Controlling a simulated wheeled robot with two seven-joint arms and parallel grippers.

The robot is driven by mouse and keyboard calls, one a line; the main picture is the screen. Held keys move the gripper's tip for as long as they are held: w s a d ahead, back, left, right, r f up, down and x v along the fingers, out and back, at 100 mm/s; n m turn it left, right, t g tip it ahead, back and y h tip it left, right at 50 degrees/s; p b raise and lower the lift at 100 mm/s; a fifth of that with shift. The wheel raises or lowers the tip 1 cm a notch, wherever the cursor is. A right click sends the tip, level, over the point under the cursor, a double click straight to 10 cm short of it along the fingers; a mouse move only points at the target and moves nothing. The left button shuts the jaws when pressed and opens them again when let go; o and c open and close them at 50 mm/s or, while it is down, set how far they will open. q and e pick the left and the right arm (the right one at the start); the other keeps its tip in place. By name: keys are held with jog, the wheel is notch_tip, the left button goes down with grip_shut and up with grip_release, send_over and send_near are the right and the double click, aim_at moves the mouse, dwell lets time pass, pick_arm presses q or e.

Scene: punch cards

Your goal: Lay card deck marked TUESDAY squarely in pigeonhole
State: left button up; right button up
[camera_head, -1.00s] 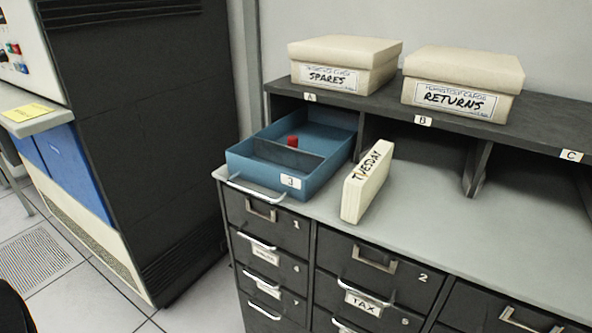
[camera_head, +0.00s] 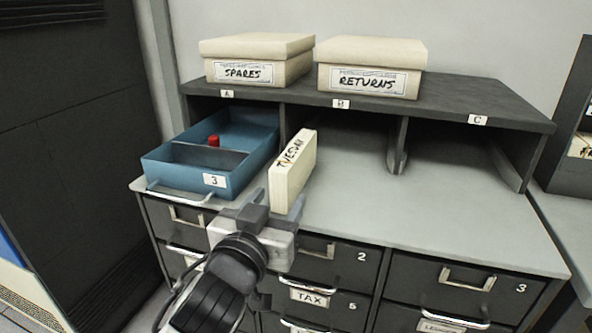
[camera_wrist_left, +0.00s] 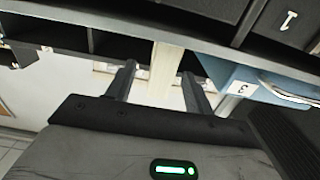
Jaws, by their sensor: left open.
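The cream card deck marked TUESDAY (camera_head: 288,178) stands on edge on the grey counter, just right of a blue drawer tray. My left gripper (camera_head: 277,204) is at the deck's near end, its fingers apart. In the left wrist view the deck's pale edge (camera_wrist_left: 164,72) lies between the two open fingers (camera_wrist_left: 158,90), with a visible gap on at least the left side. The pigeonholes A, B and C stand behind; B (camera_head: 345,128) and C (camera_head: 455,148) look empty. My right gripper is not in view.
The blue tray (camera_head: 214,180), labelled 3, holds a red item (camera_head: 213,140) and sits partly in pigeonhole A. The SPARES box (camera_head: 257,62) and RETURNS box (camera_head: 370,68) rest on the shelf top. The counter (camera_head: 400,210) to the right is clear.

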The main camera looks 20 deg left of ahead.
aim_at(296, 167)
pick_arm(q)
jog(key=w, duration=0.2)
jog(key=shift+w, duration=0.3)
jog(key=w, duration=0.5)
jog(key=shift+a+r, duration=0.1)
jog(key=shift+r, duration=0.05)
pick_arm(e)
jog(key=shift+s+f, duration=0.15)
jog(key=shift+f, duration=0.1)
pick_arm(q)
jog(key=c, duration=1)
grip_shut()
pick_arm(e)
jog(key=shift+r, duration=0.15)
pick_arm(q)
jog(key=shift+r, duration=0.1)
